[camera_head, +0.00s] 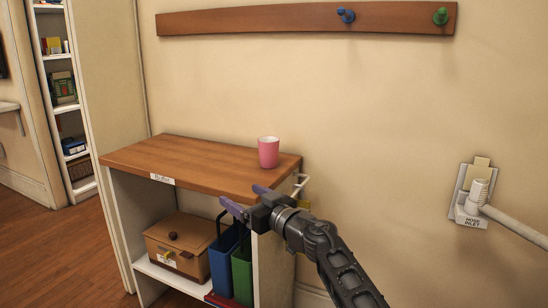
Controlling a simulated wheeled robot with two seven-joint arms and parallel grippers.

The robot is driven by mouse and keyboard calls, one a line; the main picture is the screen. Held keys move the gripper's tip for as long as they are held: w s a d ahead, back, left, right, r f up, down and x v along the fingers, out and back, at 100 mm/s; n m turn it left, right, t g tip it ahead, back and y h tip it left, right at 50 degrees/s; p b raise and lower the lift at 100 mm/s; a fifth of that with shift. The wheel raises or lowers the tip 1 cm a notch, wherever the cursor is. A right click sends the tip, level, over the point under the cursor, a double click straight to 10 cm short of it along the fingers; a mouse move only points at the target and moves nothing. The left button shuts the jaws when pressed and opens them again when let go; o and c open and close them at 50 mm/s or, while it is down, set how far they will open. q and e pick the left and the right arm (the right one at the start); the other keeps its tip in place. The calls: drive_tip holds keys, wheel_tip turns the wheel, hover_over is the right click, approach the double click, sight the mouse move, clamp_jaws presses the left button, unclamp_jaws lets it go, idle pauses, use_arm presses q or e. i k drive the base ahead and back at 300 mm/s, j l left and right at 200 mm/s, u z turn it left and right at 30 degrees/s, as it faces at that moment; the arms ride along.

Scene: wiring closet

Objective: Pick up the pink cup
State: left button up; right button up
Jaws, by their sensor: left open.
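The pink cup (268,152) stands upright on the wooden top of a low cabinet (190,158), near its back right corner. My left gripper (244,198) is at the front right edge of the cabinet top, nearer to me than the cup and apart from it. Its two purple-tipped fingers are spread, with nothing between them. It hides part of the cabinet's front edge. My right gripper is not in view.
The shelf below holds a cardboard box (180,243), a blue bin (223,262) and a green bin (242,270). A white handle (301,183) sticks out at the cabinet's right side. A hose (515,223) joins a wall inlet at right. The cabinet top around the cup is clear.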

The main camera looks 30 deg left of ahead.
sight(268, 146)
drive_tip(key=i, duration=0.85)
